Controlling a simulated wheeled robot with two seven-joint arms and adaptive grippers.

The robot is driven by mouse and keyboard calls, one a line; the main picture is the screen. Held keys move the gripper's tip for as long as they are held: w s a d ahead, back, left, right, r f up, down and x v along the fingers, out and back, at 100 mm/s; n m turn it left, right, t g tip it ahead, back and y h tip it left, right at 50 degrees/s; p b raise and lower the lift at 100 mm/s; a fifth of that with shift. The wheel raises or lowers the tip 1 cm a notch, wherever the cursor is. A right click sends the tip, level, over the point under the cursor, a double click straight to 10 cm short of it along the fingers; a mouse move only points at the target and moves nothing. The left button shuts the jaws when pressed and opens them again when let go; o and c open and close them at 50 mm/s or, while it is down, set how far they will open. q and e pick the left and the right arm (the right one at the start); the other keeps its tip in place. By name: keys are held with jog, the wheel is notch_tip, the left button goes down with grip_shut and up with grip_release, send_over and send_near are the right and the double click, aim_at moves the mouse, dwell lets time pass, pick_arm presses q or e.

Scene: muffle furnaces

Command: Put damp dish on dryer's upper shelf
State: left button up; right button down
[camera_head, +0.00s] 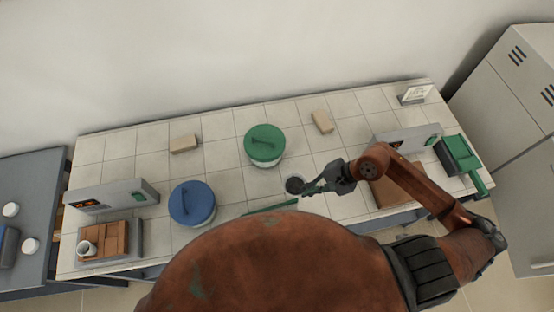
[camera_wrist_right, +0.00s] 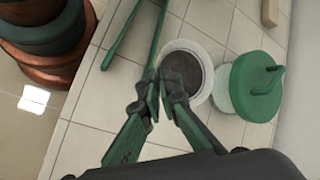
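A round dark dish (camera_head: 295,185) stands on the tiled bench, near its front middle. In the right wrist view the dish (camera_wrist_right: 182,70) has a pale rim and a dark inside. My right gripper (camera_head: 312,188) is low over the bench at the dish's right side. In the wrist view its fingertips (camera_wrist_right: 161,82) are close together at the dish's rim; whether they pinch it I cannot tell. My left gripper is not in view. No open shelf shows, and I cannot tell which unit is the dryer.
A green-lidded pot (camera_head: 264,145) stands behind the dish, a blue-lidded pot (camera_head: 192,203) to its left. A green bar (camera_head: 270,207) lies near the front edge. A grey cabinet (camera_head: 515,100) stands far right.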

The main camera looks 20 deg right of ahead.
jog(key=s+m+t, duration=0.1)
jog(key=s+m, duration=0.1)
jog(key=m+p, duration=0.1)
jog(key=p, duration=0.1)
send_over(302, 174)
jog(key=s+a, duration=0.1)
jog(key=s, duration=0.2)
jog(key=shift+t+h, duration=0.3)
jog(key=shift+t, duration=0.1)
notch_tip(302, 174, down, 7)
jog(key=shift+w+f, duration=0.1)
jog(key=shift+w, duration=0.05)
jog(key=shift+w+d+f, duration=0.1)
jog(key=shift+w+f, duration=0.3)
jog(key=shift+f, duration=0.1)
notch_tip(302, 174, down, 3)
jog(key=shift+w+r+p, duration=0.1)
jog(key=shift+p, duration=0.3)
jog(key=shift+f, duration=0.25)
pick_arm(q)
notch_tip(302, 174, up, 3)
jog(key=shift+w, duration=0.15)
pick_arm(e)
jog(key=shift+f, duration=0.1)
